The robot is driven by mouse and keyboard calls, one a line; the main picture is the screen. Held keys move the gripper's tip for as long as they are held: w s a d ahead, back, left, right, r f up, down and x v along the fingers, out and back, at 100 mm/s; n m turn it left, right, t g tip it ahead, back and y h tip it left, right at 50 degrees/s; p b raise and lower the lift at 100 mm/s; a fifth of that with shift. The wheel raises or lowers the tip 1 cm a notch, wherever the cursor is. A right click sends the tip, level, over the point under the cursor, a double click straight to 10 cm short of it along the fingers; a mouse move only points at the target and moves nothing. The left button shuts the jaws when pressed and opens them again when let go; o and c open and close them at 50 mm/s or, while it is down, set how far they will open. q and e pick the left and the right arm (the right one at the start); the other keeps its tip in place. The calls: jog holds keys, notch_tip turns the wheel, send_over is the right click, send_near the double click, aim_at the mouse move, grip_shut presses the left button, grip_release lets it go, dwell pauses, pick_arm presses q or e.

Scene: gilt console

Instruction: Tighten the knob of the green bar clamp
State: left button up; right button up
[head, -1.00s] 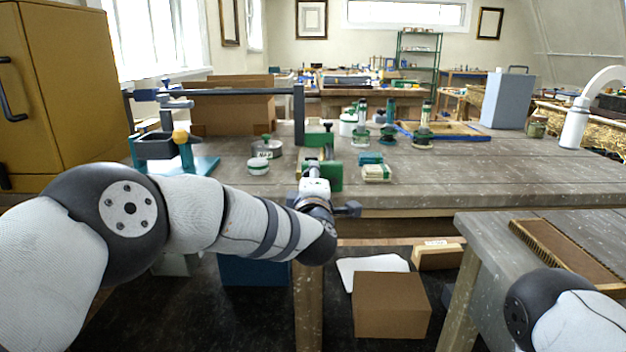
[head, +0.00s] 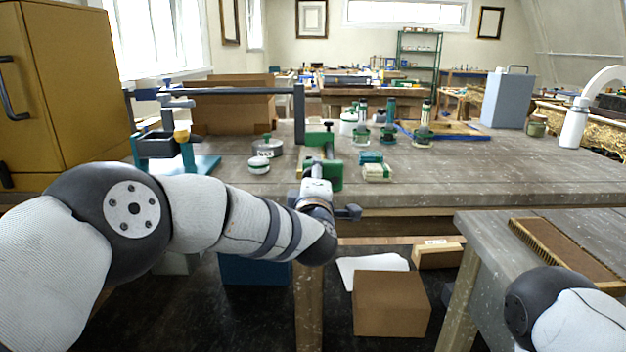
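The green bar clamp (head: 319,139) lies on the workbench near its front edge, in the middle of the head view. It has a green far jaw with a small dark knob (head: 327,126) on top and a green near part (head: 335,176). My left gripper (head: 317,184) is at the near end of the clamp, in line with it. My wrist hides the fingers and most of the near end, so contact and opening do not show. Only part of my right arm shows at the lower right; its gripper is out of view.
Right of the clamp lie stacked small blocks (head: 376,172). Left stand a white jar (head: 259,166) and a round tin (head: 267,148). A dark bar frame (head: 299,115) rises behind, with a teal-based device (head: 200,165) farther left. Green-topped tools (head: 423,130) stand behind right. The bench's right front is clear.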

pick_arm(q)
jog(key=shift+r, duration=0.15)
jog(key=n, duration=0.3)
jog(key=shift+w+n, duration=0.15)
jog(key=shift+n, duration=0.15)
jog(key=n, duration=0.5)
jog(key=shift+a, duration=0.1)
jog(key=n, duration=0.7)
jog(key=shift+b, duration=0.35)
jog(key=s+n+p, duration=0.2)
jog(key=s, duration=1)
jog(key=s+f+m+g+h, duration=0.1)
jog(key=s+f+m+g, duration=0.1)
jog(key=f, duration=0.5)
jog(key=s+f+m+g+h, duration=0.1)
jog(key=s+f+m+g, duration=0.1)
jog(key=s+f+m, duration=0.2)
jog(key=s+f+m+g+h+b, duration=0.1)
jog(key=s+f+m, duration=0.2)
jog(key=f+m, duration=0.3)
notch_tip(320, 180, down, 5)
jog(key=shift+s+a+r+g, duration=0.15)
jog(key=shift+s+a+g, duration=0.05)
jog(key=shift+a+g, duration=0.2)
pick_arm(e)
jog(key=shift+w, duration=0.1)
